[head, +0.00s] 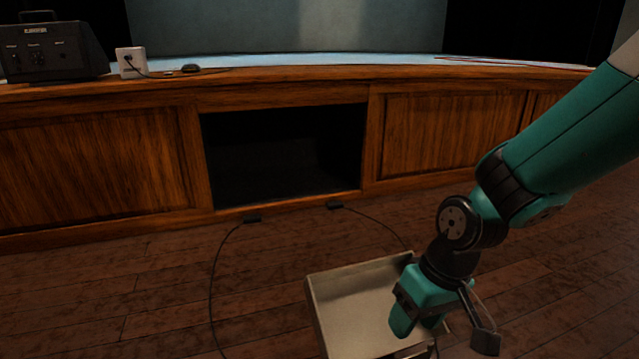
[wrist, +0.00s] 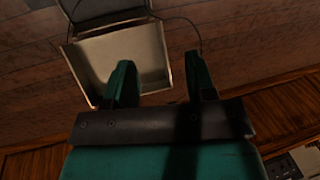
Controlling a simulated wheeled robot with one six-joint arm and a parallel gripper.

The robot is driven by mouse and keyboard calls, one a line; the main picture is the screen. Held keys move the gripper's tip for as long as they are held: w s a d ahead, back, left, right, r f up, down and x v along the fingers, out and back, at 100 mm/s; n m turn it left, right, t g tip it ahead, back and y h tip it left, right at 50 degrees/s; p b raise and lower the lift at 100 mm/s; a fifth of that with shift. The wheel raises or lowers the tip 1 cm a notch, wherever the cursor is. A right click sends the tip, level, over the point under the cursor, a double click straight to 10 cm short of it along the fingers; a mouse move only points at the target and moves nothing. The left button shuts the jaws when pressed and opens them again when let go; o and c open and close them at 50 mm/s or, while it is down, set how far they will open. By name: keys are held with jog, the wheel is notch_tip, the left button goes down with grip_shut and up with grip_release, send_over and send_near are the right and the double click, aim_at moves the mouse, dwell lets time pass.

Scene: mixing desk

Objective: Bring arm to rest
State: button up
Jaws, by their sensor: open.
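My gripper (head: 420,325) is at the lower right in the head view, at the end of my teal arm, pointing down. It hangs over or beside the right part of a shallow pale tray (head: 350,290); I cannot tell its exact height. In the wrist view my gripper (wrist: 160,82) shows two teal fingers standing apart with nothing between them. The tray also shows there (wrist: 88,62), beyond the left finger, and its visible inside looks empty.
A wooden desk (head: 90,165) with a dark open bay (head: 285,155) stands ahead. A black device (head: 52,50), a white socket box (head: 130,62) and a small dark object (head: 190,68) sit on top. Cables (head: 211,280) run across the wooden floor. Floor at left is mostly clear.

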jog(key=s+r+n+y+p, duration=0.1)
jog(key=s+r+p, duration=0.2)
jog(key=s+r, duration=0.55)
jog(key=s+r+n+p, duration=0.1)
jog(key=s+r+p, duration=0.2)
jog(key=s+r, duration=0.55)
notch_tip(320, 180, up, 38)
jog(key=w+p, duration=0.3)
jog(key=p, duration=3.2)
jog(key=shift+d+r, duration=0.2)
jog(key=shift+n, duration=0.3)
jog(key=shift+c, duration=0.8)
